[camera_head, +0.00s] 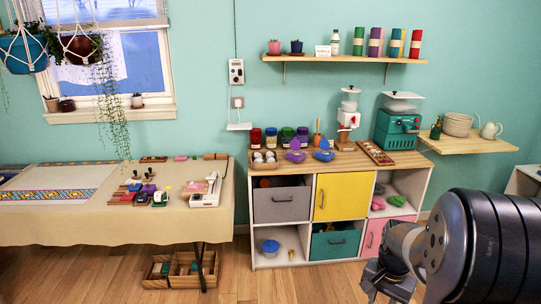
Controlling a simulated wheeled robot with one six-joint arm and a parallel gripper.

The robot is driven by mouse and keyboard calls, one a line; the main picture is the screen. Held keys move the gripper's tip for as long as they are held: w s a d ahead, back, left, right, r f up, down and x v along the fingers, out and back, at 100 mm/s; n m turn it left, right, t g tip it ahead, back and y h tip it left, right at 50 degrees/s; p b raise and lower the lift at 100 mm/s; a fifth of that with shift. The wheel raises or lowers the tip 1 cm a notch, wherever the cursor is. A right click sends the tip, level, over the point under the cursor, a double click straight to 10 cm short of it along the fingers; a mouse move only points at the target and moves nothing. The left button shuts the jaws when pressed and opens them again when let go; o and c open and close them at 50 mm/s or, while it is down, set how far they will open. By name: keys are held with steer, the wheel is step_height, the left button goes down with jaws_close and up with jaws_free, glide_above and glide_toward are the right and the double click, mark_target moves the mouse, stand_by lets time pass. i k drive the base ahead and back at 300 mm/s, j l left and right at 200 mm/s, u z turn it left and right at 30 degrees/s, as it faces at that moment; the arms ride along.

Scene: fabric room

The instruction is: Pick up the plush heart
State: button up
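I cannot pick out a plush heart with certainty. Small pink and red soft-looking pieces (377,203) lie in the upper right open cubby of the cabinet, with green pieces (396,200) beside them; their shapes are too small to tell. My gripper (388,291) is at the bottom right, in front of the cabinet and well apart from these pieces. It points downward, and its fingertips are partly cut off by the lower picture edge. I see nothing held in it, but its opening is unclear.
The cabinet (308,259) has grey, yellow, teal and pink fronts, with jars and machines on top. A cloth-covered table (90,226) stands left, with a wooden crate (157,282) below. Wall shelves (345,60) hang above. Wooden floor (300,285) shows in front.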

mark_target(296, 157)
steer(key=i+j, duration=0.1)
steer(key=i, duration=3.4)
steer(key=j+u, duration=0.05)
steer(key=j, duration=0.1)
